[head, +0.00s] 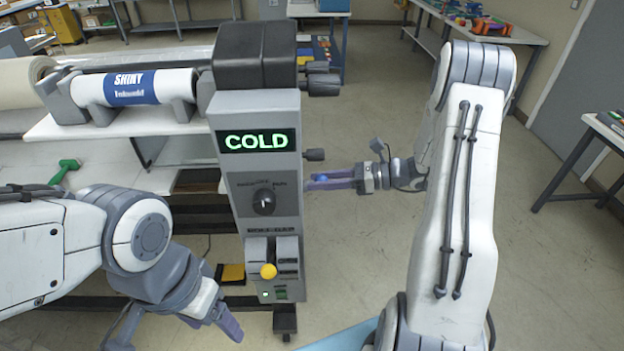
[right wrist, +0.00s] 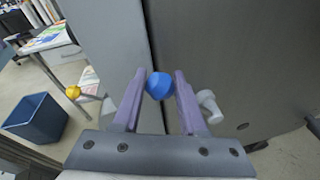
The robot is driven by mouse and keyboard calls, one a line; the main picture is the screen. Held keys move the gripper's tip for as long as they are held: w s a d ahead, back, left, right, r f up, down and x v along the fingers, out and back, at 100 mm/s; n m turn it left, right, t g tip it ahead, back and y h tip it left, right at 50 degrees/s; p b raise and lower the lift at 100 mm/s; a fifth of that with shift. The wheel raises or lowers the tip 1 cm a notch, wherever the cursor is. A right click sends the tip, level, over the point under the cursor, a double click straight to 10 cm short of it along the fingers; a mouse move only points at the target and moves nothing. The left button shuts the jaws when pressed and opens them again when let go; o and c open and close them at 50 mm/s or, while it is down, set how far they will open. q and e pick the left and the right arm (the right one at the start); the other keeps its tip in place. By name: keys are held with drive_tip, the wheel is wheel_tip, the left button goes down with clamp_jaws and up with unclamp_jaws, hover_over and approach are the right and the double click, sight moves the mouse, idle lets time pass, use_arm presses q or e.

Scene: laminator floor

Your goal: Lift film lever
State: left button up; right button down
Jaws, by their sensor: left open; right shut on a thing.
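The laminator's grey control column (head: 258,180) stands mid-view with a green COLD display (head: 257,140). My right gripper (head: 328,181) is at the column's right side, its fingers on either side of a blue ball knob (head: 320,178). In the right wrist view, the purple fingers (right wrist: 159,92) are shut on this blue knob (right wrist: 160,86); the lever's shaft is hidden. My left gripper (head: 236,328) is open and empty, low and left of the column.
A film roll labelled SHINY (head: 135,87) lies in holders on the laminator. A black dial (head: 264,201) is on the column's front. A green-handled tool (head: 66,170) lies on the white bed at left. A blue bin (right wrist: 36,117) stands on the floor.

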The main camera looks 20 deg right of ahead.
drive_tip(key=shift+d+f, duration=0.1)
drive_tip(key=shift+f, duration=0.05)
drive_tip(key=shift+c, duration=2.3)
unclamp_jaws()
drive_tip(key=shift+s+d, duration=0.2)
drive_tip(key=shift+d, duration=0.2)
drive_tip(key=b+v, duration=0.3)
drive_tip(key=v, duration=0.6)
drive_tip(key=shift+s+d, duration=0.15)
drive_tip(key=shift+d, duration=0.1)
